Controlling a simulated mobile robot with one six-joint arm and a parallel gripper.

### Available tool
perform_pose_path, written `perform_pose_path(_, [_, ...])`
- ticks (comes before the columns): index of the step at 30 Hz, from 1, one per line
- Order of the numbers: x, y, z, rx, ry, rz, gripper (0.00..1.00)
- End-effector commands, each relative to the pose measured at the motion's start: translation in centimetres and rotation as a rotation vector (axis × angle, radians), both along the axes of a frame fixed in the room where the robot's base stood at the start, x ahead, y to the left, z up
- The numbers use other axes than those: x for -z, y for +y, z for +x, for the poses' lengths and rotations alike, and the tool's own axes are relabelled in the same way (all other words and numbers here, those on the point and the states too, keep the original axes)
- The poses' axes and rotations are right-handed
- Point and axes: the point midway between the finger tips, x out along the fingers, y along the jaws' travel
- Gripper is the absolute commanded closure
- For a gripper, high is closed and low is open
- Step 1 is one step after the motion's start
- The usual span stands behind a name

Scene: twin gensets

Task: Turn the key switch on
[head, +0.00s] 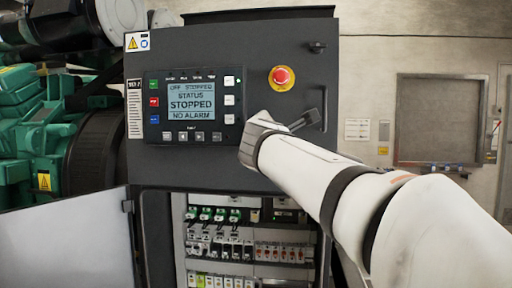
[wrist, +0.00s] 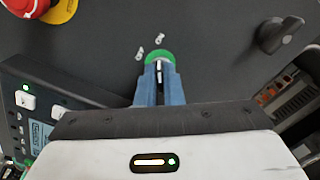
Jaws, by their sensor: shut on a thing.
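My gripper (wrist: 158,78) is shut on the key in the key switch (wrist: 159,56), on the dark front panel. The switch shows as a green ring just beyond the blue fingertips, and a thin dark bit of the key (wrist: 159,70) shows between them. Two small pale key-position marks (wrist: 149,46) sit on the panel beside the ring. The fingers hide most of the key, so I cannot tell its exact angle. In the head view my arm's end hides the switch. The controller display (head: 191,102) reads STOPPED and NO ALARM.
A red emergency stop button (head: 282,76) on a yellow disc is close above the arm's end. A dark rotary knob (wrist: 282,36) stands out from the panel in the wrist view. The open lower cabinet shows breakers (head: 280,253); its door (head: 65,240) swings out at left.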

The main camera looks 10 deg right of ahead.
Motion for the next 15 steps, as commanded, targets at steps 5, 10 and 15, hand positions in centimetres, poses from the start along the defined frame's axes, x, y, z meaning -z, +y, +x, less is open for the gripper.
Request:
perform_pose_path(5, [0.15, -0.02, 0.01, 0.001, -0.021, 0.064, 1.00])
perform_pose_path(10, [0.05, -0.04, 0.01, 0.001, -0.031, 0.093, 1.00])
perform_pose_path(15, [-0.01, -0.04, 0.01, 0.001, -0.034, 0.103, 1.00])
